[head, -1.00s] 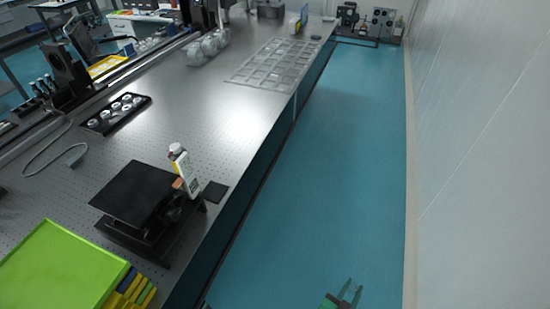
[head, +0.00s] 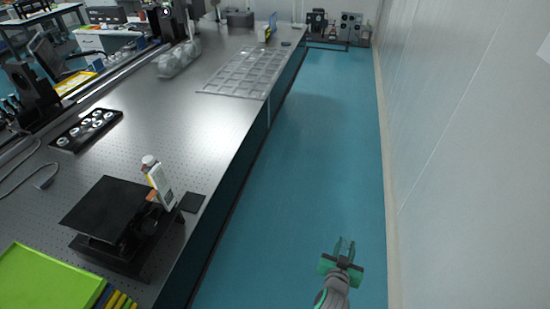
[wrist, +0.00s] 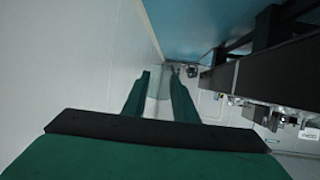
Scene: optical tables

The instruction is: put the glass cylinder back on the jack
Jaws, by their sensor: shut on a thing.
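The jack (head: 108,208) is a black platform on a black base, standing on the optical table at the lower left of the head view. Its top plate looks bare. My gripper (head: 344,246) is out over the blue floor, well to the right of the table and jack. In the wrist view my green fingers (wrist: 160,88) are shut on a clear, faint thing, the glass cylinder (wrist: 158,98). The cylinder is barely visible, and its ends cannot be made out. In the head view I can hardly see it between the fingers.
A white bottle (head: 160,184) stands right beside the jack, with a small black pad (head: 192,203) to its right. A green tray (head: 45,280) is in front of the jack. A clear gridded sheet (head: 248,72) lies farther back. A white wall (head: 460,150) is on the right.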

